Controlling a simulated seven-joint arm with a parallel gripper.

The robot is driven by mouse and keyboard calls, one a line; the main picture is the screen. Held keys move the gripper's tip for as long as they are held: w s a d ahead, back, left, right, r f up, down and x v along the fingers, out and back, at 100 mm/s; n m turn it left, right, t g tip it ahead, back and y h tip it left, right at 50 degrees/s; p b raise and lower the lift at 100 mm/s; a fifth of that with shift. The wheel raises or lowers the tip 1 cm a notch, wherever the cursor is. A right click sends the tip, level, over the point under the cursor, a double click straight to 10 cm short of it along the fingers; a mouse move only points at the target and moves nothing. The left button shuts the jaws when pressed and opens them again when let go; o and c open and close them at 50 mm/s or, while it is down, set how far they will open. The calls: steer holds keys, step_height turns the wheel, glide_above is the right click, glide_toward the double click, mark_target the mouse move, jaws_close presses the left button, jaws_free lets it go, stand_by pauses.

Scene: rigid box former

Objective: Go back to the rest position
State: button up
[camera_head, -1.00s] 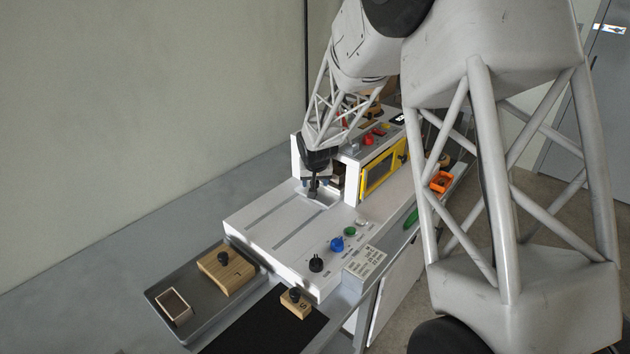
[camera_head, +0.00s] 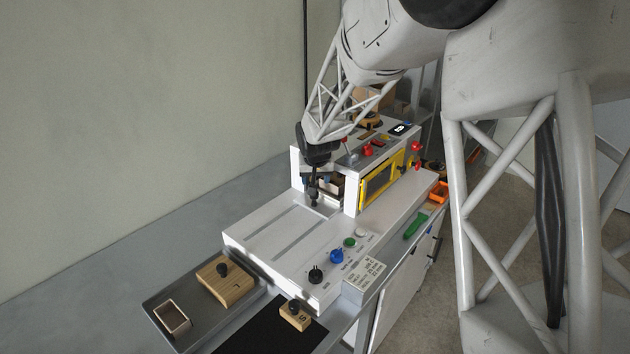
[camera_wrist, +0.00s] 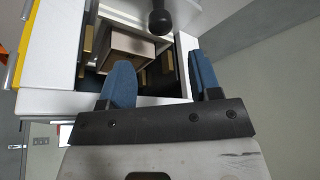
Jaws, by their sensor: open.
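My gripper (camera_head: 316,176) hangs low at the front of the white machine's opening, above its deck. In the wrist view my gripper (camera_wrist: 163,80) shows two blue fingers spread apart with nothing between them. A brownish box-like piece (camera_wrist: 130,46) sits inside the opening beyond the fingers, apart from them. A black ball knob (camera_wrist: 160,21) stands just beyond the fingertips.
The white machine (camera_head: 285,225) carries knobs, a yellow-framed window (camera_head: 381,180) and red buttons on top. A grey tray (camera_head: 190,335) at the front left holds a wooden block (camera_head: 238,283) and a small open box (camera_head: 172,318). A stamp block (camera_head: 296,316) lies on a black mat (camera_head: 255,335).

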steer(key=shift+r, duration=0.1)
stand_by(0.3)
steer(key=s+d+r, duration=0.4)
steer(key=s+r, duration=0.2)
steer(key=s, duration=0.4)
steer(key=s+d+r, duration=0.3)
steer(key=s+r, duration=0.3)
steer(key=s, duration=0.4)
steer(key=s+d+g, duration=0.1)
steer(key=s+d, duration=0.1)
steer(key=s, duration=1.2)
steer(key=s+d+r+g, duration=0.1)
steer(key=s+d, duration=0.1)
steer(key=s, duration=1.2)
